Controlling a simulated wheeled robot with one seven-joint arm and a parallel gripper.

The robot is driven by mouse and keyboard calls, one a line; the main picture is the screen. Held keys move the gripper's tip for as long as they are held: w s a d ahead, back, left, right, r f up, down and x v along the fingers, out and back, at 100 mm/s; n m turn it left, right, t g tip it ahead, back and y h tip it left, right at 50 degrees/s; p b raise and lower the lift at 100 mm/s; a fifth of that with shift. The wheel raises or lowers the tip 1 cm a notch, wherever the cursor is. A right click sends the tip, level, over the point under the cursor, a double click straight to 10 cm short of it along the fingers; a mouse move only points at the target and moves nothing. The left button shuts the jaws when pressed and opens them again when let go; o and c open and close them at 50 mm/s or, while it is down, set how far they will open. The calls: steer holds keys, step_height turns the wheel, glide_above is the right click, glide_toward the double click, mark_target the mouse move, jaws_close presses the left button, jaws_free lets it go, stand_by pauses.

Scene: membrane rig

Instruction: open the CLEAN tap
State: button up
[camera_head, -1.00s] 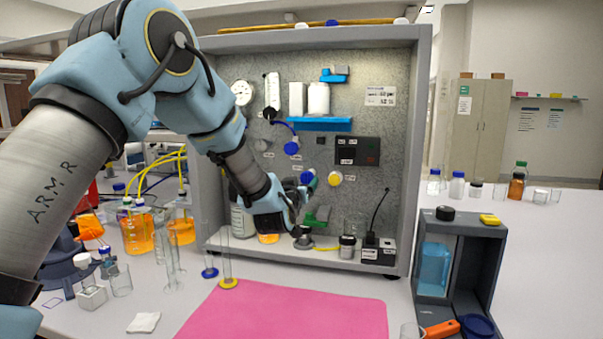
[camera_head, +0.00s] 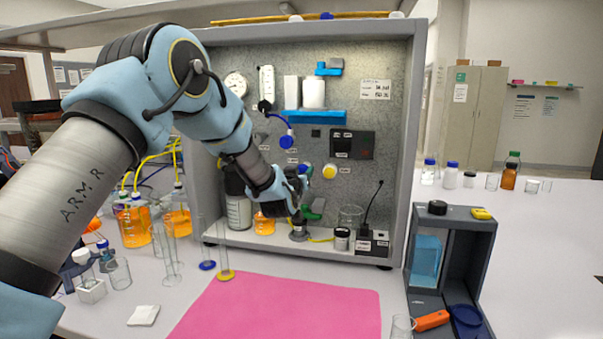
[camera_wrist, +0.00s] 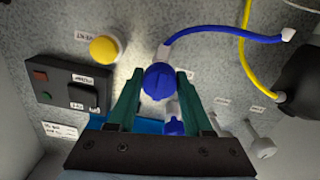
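A blue tap knob (camera_wrist: 158,82) with a pale stem and a blue tube sits on the grey panel, between the two green fingers of my gripper (camera_wrist: 159,73) in the wrist view. The fingers are open, one on each side of the knob, with a small gap showing at each side. A second blue knob (camera_wrist: 173,127) shows just below it, partly hidden by the gripper. I cannot read a CLEAN label on either knob. In the head view my gripper (camera_head: 298,180) is at the panel and partly covers the knob there.
A yellow knob (camera_wrist: 104,48) marked VENT and a black switch box (camera_wrist: 74,92) are left of my fingers in the wrist view. A blue shelf (camera_head: 315,118) holds white containers. A grey stirrer-like item (camera_head: 299,232) and jars stand below. A pink mat (camera_head: 280,310) lies in front.

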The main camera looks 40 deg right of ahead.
jaws_close()
steer(key=shift+f+b, duration=0.15)
steer(key=shift+b, duration=0.35)
steer(key=n+b, duration=0.1)
steer(key=b, duration=0.1)
steer(key=n+b, duration=0.1)
steer(key=b, duration=0.2)
steer(key=shift+f+n, duration=0.3)
steer(key=n+b, duration=0.5)
steer(key=b, duration=0.4)
steer(key=n+b, duration=0.5)
steer(key=b, duration=0.2)
steer(key=shift+n, duration=0.4)
steer(key=n+b, duration=0.4)
steer(key=b, duration=0.1)
steer(key=shift+r, duration=0.25)
steer(key=shift+r+n, duration=0.1)
steer(key=shift+n, duration=0.3)
